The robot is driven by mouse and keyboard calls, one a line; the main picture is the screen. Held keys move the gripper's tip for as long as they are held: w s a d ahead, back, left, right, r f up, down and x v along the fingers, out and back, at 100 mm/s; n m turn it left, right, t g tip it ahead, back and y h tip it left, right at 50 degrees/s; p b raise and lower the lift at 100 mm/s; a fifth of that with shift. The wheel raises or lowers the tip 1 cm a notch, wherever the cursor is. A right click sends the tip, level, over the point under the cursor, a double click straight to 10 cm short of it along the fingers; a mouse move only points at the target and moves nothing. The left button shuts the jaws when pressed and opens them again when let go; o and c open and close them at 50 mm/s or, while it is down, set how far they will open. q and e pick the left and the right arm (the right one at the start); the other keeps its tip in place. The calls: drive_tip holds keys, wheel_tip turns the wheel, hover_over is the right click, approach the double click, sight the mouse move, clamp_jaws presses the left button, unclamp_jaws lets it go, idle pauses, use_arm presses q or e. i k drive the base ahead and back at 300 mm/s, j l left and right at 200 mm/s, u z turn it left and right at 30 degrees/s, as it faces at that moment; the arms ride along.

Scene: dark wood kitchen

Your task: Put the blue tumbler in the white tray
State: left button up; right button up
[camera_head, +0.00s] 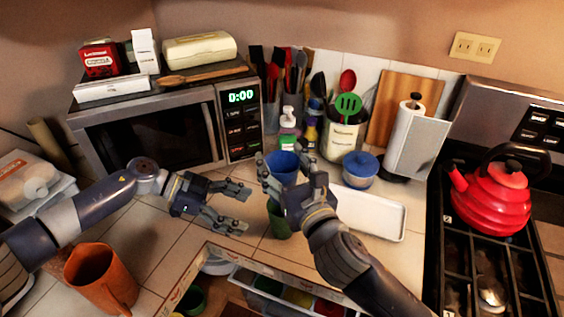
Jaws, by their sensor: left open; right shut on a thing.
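The blue tumbler (285,165) is upright between the fingers of my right gripper (270,178), which is shut on it. The gripper hides part of its side. The white tray (385,218) lies on the counter to the right of the tumbler, partly behind my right gripper and arm. It looks empty where it shows. My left gripper (243,207) is open and empty, to the left of the tumbler, with its fingers pointing right.
A green cup (279,222) stands below the tumbler. A blue-lidded bowl (360,170) sits behind the tray. A microwave (150,135) is behind, a stove with a red kettle (490,198) at right, an orange pitcher (98,278) front left, and an open drawer (262,278) in front.

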sight(377, 217)
drive_tip(key=k+l, duration=0.3)
drive_tip(key=k, duration=0.15)
drive_tip(key=k+l, duration=0.25)
drive_tip(key=k, duration=0.2)
